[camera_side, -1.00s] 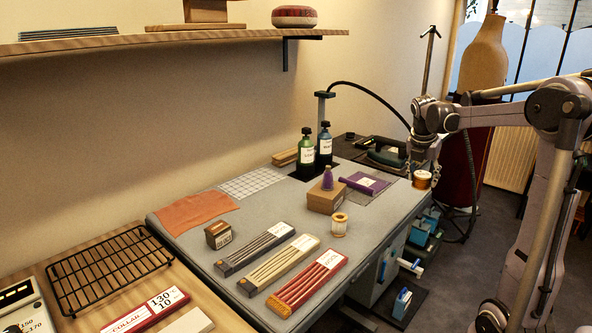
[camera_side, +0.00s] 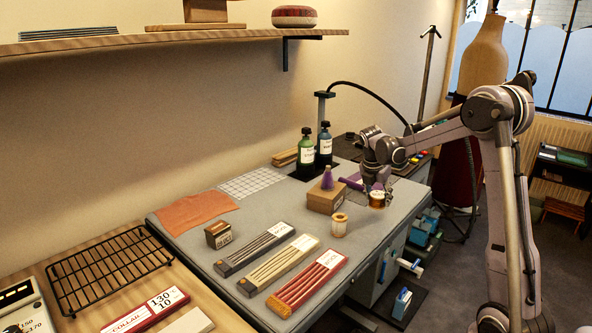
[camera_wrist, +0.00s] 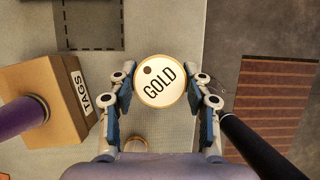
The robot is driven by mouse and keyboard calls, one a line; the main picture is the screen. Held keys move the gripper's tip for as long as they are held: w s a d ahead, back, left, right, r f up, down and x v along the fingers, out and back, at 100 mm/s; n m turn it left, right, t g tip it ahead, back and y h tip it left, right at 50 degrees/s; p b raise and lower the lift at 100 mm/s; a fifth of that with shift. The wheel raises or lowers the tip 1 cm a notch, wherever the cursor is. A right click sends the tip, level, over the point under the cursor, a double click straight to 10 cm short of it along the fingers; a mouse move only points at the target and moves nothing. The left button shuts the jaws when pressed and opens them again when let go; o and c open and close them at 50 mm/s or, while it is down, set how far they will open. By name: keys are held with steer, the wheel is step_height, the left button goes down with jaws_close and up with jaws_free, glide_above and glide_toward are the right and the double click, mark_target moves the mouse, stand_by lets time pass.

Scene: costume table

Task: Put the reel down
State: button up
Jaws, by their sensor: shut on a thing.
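The reel (camera_side: 376,200) is a gold-brown spool. Its round cream end marked GOLD (camera_wrist: 160,81) faces the wrist camera. My gripper (camera_side: 377,188) is shut on the reel, with one finger on each side of it in the wrist view (camera_wrist: 162,100). The reel is upright at the right part of the grey table (camera_side: 262,206), to the right of the cardboard box. I cannot tell whether its underside touches the table.
The TAGS box (camera_side: 325,198) with a purple cone on top stands close left of the reel. Another spool (camera_side: 339,225) stands nearer the camera. Three long cases (camera_side: 306,284) lie at the front. Two bottles (camera_side: 305,147) stand behind. The table's right edge is close.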

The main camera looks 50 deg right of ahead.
mark_target(376, 206)
steer(key=shift+f, duration=2)
steer(key=shift+f, duration=0.15)
steer(key=o, duration=1.2)
steer(key=shift+c, duration=0.2)
